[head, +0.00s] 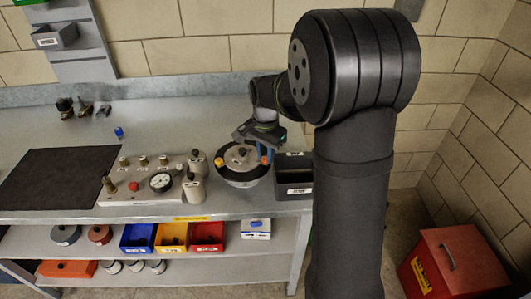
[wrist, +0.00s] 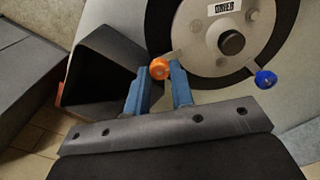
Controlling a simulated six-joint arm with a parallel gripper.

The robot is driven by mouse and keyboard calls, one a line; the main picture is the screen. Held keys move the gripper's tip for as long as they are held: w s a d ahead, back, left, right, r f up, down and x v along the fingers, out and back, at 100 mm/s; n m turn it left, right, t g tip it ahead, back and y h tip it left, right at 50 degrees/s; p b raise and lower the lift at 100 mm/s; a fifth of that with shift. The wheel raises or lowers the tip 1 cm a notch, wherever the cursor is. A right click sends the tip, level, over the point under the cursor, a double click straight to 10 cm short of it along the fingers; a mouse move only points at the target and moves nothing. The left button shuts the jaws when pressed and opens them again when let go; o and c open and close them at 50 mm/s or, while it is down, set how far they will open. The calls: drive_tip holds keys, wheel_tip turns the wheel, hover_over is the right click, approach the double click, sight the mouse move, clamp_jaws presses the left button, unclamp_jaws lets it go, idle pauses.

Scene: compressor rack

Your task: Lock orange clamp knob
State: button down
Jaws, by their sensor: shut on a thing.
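The round drier unit (head: 240,165) sits on the bench, with a pale metal lid, a dark ring and a dark centre knob. In the wrist view its lid (wrist: 205,45) carries a "DRIER" label. The orange clamp knob (wrist: 160,68) is at the lid's rim, between the tips of my gripper's blue fingers (wrist: 164,76). My gripper (head: 265,150) is shut on this knob, at the right side of the unit in the head view. A blue knob (wrist: 265,79) stands at another point on the rim, clear of the fingers.
A dark open bin (head: 293,190) stands close to the right of the drier, also beside my fingers in the wrist view (wrist: 93,85). A manifold with a gauge (head: 161,182) and grey canisters (head: 195,188) stand left. A black mat (head: 50,178) lies farther left.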

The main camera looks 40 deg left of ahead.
sight(265, 157)
drive_tip(key=shift+m, duration=0.3)
idle(0.4)
drive_tip(key=c, duration=1.3)
unclamp_jaws()
drive_tip(key=shift+o, duration=0.2)
drive_tip(key=shift+r, duration=0.1)
wheel_tip(265, 157, up, 17)
drive_tip(key=shift+r, duration=0.15)
wheel_tip(265, 157, down, 18)
drive_tip(key=shift+r, duration=0.25)
drive_tip(key=shift+r, duration=0.1)
